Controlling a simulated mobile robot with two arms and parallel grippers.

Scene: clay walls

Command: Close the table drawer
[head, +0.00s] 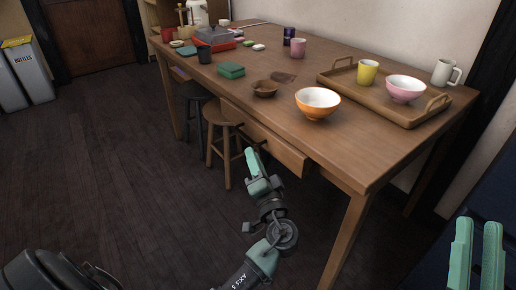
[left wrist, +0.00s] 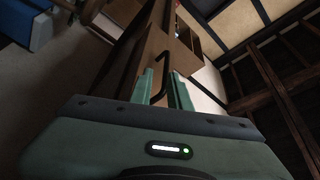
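The wooden table (head: 340,150) has a drawer (head: 270,141) under its top, on the long side facing me. The drawer stands pulled out, its front jutting past the table edge. My left gripper (head: 252,158) is in front of the drawer, at about its height. In the left wrist view the fingers (left wrist: 164,90) are apart, and a black bar handle (left wrist: 160,76) shows between their tips; I cannot tell whether they touch it. My right gripper (head: 476,250) is at the lower right, away from the drawer, its two fingers apart with nothing between them.
Two stools (head: 222,135) stand under the table, left of the drawer. An orange bowl (head: 317,105) and a wooden tray (head: 420,110) with a yellow cup (head: 367,73) and pink bowl (head: 404,90) stand on the tabletop. The floor (head: 110,180) to the left is clear.

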